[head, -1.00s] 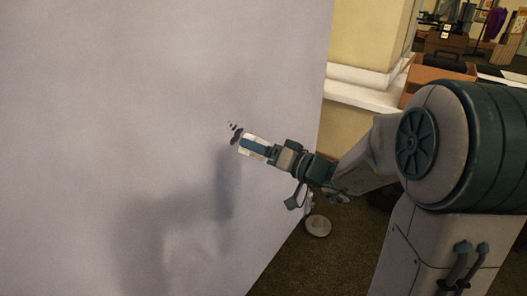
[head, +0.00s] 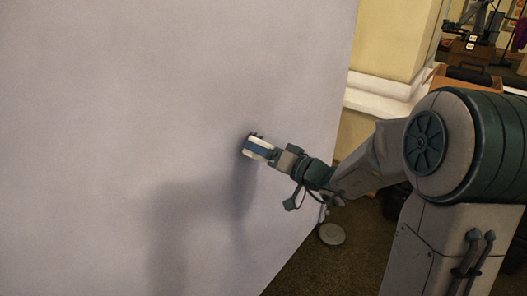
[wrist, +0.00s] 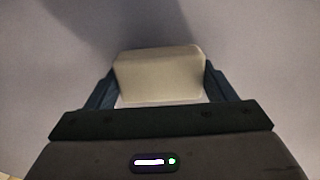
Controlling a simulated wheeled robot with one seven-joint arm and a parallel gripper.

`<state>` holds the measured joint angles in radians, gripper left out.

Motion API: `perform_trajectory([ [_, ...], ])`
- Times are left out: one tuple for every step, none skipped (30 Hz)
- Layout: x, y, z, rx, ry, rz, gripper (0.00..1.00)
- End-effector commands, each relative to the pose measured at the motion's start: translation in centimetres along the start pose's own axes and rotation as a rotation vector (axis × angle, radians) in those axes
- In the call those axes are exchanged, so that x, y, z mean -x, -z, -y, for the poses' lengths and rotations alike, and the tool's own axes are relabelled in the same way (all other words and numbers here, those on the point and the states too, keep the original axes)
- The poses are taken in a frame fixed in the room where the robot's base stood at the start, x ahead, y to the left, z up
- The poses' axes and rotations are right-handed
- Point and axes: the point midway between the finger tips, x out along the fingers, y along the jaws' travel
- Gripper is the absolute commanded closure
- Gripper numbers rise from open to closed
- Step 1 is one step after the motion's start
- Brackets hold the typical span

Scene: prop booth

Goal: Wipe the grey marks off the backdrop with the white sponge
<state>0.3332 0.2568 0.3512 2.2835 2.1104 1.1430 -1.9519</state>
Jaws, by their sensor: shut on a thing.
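The pale backdrop (head: 130,110) fills the left and middle of the head view. A small dark grey mark (head: 254,134) shows on it just above the sponge; the sponge and gripper may hide more of it. The white sponge (wrist: 158,72) is held between both fingers of my gripper (wrist: 158,82), one finger on each side. In the head view my gripper (head: 259,149) points left with the sponge at or very near the backdrop surface. I cannot tell for sure whether it touches. No mark is visible in the wrist view.
A round pale disc (head: 331,234) lies on the brown carpet right of the backdrop's edge. A yellow wall with a white ledge (head: 385,88) stands behind. The backdrop's left side is clear.

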Motion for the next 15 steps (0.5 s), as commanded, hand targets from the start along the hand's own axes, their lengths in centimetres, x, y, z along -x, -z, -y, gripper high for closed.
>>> perform_trajectory([
  [0.0, 0.01, 0.01, 0.0, 0.0, 0.0, 0.42],
  [0.0, 0.01, 0.01, 0.0, 0.0, 0.0, 0.42],
  [0.0, 0.01, 0.01, 0.0, 0.0, 0.0, 0.42],
  [-0.01, 0.0, 0.01, 0.0, 0.0, 0.0, 0.42],
  [-0.04, -0.01, 0.0, 0.0, 0.0, 0.0, 0.42],
  [-0.09, -0.03, -0.01, 0.0, 0.0, 0.0, 0.42],
  [-0.14, -0.04, -0.02, 0.0, 0.001, 0.0, 0.42],
  [-0.2, -0.05, -0.04, 0.0, 0.001, 0.0, 0.42],
  [-0.28, -0.05, -0.05, 0.0, 0.0, 0.0, 0.42],
  [-0.34, -0.05, -0.06, 0.0, 0.0, 0.0, 0.42],
  [-0.4, -0.04, -0.07, 0.001, 0.0, 0.0, 0.42],
  [-0.49, -0.04, -0.07, 0.001, 0.0, 0.0, 0.42],
  [-0.55, -0.04, -0.08, 0.001, 0.0, 0.0, 0.42],
  [-0.61, -0.03, -0.08, 0.001, 0.0, 0.0, 0.42],
  [-0.68, -0.03, -0.08, 0.001, 0.0, 0.0, 0.42],
])
